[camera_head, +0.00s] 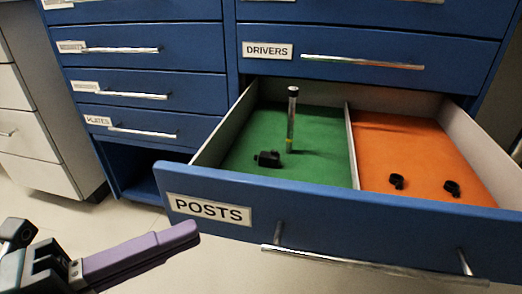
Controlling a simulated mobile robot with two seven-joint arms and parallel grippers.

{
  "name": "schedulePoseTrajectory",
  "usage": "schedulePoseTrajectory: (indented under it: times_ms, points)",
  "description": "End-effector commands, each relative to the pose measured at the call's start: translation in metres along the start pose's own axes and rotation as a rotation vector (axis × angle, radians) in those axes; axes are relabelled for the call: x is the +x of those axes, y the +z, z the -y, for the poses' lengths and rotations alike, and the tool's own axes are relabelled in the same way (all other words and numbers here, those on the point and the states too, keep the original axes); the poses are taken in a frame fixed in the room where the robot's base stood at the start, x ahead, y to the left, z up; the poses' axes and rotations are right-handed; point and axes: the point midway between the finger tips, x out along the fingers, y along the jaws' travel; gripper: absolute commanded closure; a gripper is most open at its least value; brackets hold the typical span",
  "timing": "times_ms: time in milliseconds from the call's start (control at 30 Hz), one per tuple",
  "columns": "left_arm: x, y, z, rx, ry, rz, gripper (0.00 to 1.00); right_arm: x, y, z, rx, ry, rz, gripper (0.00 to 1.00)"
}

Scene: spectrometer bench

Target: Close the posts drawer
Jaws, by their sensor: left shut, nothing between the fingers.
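The posts drawer (215,190) is a blue drawer with a white POSTS label, and it stands pulled out below the drivers drawer. Its silver bar handle (375,268) runs along the lower right of its front. Inside, a green compartment holds an upright metal post (291,120) and a small black block (268,159). An orange compartment on the right holds two small black parts (396,181). My left gripper (190,235) has purple fingers and is shut and empty, in front of the drawer's left end and apart from the handle. My right gripper is not in view.
The closed drivers drawer (370,62) is directly above. A column of closed blue drawers (160,92) stands to the left, with an open dark gap below it. A pale cabinet (30,130) is at far left. Bare floor (130,220) lies between it and the posts drawer.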

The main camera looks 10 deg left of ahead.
Motion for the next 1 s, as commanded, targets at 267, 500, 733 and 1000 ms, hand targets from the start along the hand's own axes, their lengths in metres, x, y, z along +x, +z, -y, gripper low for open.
schedulePoseTrajectory:
  times_ms: [267,500,733,1000]
  points:
    - [0.049,0.013,-0.002,0.006,-0.001,0.000,1.00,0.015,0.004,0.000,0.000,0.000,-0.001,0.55]
    - [0.063,0.027,-0.001,0.000,0.001,0.001,1.00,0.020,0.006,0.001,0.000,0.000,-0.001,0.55]
    - [0.064,0.029,0.000,-0.001,0.001,0.002,1.00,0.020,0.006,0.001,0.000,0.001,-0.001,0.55]
    - [0.065,0.029,0.000,0.000,0.001,0.001,1.00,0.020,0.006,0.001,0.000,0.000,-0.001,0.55]
